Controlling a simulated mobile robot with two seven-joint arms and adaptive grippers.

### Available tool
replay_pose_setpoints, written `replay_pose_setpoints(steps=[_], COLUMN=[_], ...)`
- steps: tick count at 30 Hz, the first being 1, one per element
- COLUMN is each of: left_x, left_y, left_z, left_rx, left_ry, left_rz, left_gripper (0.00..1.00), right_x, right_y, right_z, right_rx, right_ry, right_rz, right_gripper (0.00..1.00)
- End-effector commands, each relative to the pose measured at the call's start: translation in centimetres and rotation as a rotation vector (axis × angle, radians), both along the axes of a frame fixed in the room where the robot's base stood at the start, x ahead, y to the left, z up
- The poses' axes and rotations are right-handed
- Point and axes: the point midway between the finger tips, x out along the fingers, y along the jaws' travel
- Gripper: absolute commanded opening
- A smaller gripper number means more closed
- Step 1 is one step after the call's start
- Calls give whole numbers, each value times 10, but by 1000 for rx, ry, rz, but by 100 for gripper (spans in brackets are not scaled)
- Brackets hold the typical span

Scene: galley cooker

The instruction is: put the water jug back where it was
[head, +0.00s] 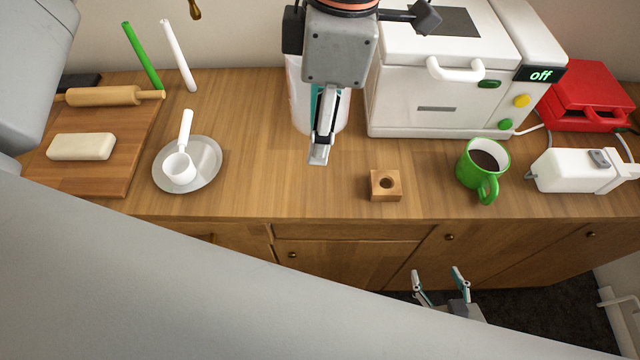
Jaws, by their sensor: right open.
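The whitish water jug (301,102) stands upright on the wooden counter, left of the white oven.
The white oven (420,90) is close on the jug's right. A wooden block with a hole (386,193), a green mug (480,165) and a plate with a white cup (207,180) stand nearer. Counter between plate and block is clear.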

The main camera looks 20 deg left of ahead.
Motion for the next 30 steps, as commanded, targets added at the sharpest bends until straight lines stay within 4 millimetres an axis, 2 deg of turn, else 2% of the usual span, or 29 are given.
replay_pose_setpoints(steps=[3, 15, 18, 25, 30], left_x=[-2, -1, 0, 0, -1], left_y=[1, 1, 0, 1, 1], left_z=[-31, -123, -135, -150, -173], left_rx=[2, 1, -1, -1, 1], left_ry=[8, 6, 3, 2, 6], left_rz=[-1, -1, -2, -3, -1], left_gripper=[7, 7, 7, 7, 7], right_x=[0, -3, -4, -3, -3], right_y=[-1, -3, -3, -3, -3], right_z=[-2, -9, -10, -10, -9], right_rx=[-2, -6, -6, -6, -5], right_ry=[1, 13, 14, 14, 12], right_rz=[0, -2, -2, -2, -2], right_gripper=[60, 60, 60, 60, 60])
